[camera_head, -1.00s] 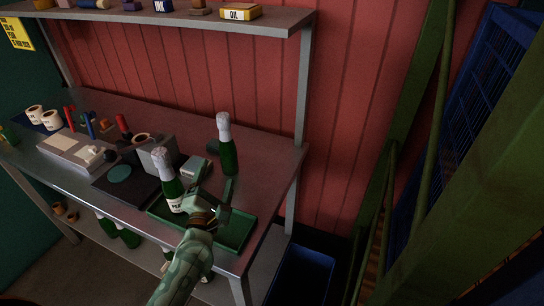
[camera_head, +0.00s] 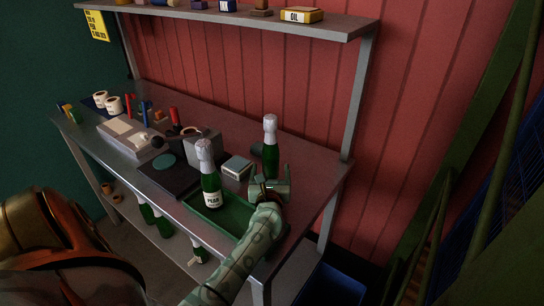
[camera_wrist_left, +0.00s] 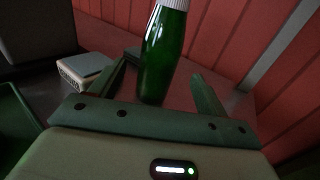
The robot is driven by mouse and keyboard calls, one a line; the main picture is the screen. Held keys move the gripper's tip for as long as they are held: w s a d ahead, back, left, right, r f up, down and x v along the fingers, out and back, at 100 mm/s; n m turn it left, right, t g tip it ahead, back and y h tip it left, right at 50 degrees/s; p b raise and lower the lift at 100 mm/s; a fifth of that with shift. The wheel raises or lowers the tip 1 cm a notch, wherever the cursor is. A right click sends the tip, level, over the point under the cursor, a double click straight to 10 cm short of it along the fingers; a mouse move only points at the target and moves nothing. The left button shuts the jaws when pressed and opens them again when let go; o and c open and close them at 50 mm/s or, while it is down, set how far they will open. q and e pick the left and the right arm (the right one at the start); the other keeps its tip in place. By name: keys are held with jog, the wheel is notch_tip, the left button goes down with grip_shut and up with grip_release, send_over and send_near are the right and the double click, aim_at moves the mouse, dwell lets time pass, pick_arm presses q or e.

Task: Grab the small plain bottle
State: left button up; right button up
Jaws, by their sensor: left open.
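The small plain bottle (camera_head: 270,157) is green with a pale foil top and no label that I can see. It stands upright at the back right of the bench. My left gripper (camera_head: 269,182) is open just in front of it. In the left wrist view, the plain bottle (camera_wrist_left: 163,55) stands beyond and between the spread fingers of my left gripper (camera_wrist_left: 158,78), with nothing gripped. Its top is cut off there. My right gripper does not show.
A labelled green bottle (camera_head: 210,187) stands at the green tray (camera_head: 236,212), left of my gripper. A small pale-topped box (camera_head: 237,168) lies between the bottles. A shelf (camera_head: 240,19) hangs above. Several bottles stand on the lower shelf. A blue bin (camera_head: 332,285) is below right.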

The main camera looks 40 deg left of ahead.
aim_at(271, 163)
pick_arm(q)
jog(key=b+x, duration=0.1)
jog(key=x, duration=0.5)
jog(key=shift+a+r, duration=0.1)
jog(key=shift+r, duration=0.1)
jog(key=shift+s+r, duration=0.1)
jog(key=shift+c, duration=0.8)
jog(key=c, duration=1.2)
